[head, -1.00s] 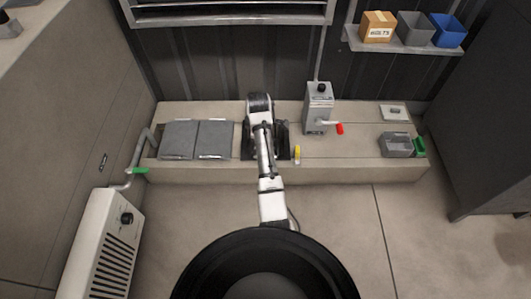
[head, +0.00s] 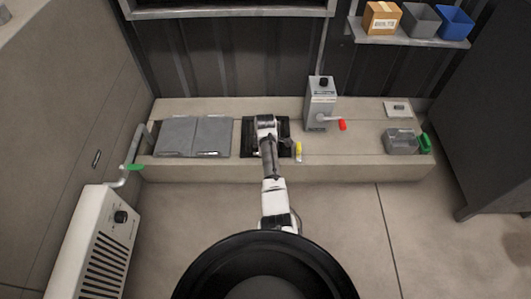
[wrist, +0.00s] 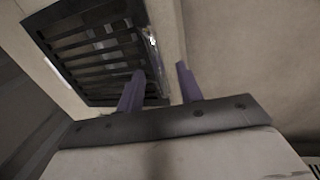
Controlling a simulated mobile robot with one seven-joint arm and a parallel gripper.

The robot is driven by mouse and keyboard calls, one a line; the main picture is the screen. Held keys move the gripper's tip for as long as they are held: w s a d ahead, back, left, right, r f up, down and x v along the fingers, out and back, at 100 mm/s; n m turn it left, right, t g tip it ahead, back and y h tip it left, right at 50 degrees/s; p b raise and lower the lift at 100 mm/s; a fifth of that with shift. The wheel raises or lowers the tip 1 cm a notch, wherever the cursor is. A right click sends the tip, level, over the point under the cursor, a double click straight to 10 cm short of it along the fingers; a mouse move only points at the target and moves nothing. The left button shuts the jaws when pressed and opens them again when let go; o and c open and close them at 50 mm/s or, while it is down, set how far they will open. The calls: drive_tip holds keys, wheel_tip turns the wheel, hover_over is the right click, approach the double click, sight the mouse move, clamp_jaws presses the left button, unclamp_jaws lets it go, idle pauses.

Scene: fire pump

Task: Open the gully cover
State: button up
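The gully cover, which I take to be the black slatted grate (head: 284,128), lies in the middle of the low concrete ledge, partly hidden under my arm. In the wrist view the grate (wrist: 90,45) fills the upper left, and it looks flat in its dark frame. My gripper (wrist: 160,68) is open, with a clear gap between its two purple fingers. The left finger overlaps the grate's edge in the picture, and the right finger is over the pale ledge. I cannot tell whether a finger touches the grate. In the head view my arm hides the fingers.
Two grey plates (head: 194,137) lie left of the grate. A grey box with a red-tipped lever (head: 320,105) stands to its right, and a small yellow piece (head: 298,150) sits close by. The floor in front is clear.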

drive_tip(key=shift+f, duration=0.25)
clamp_jaws()
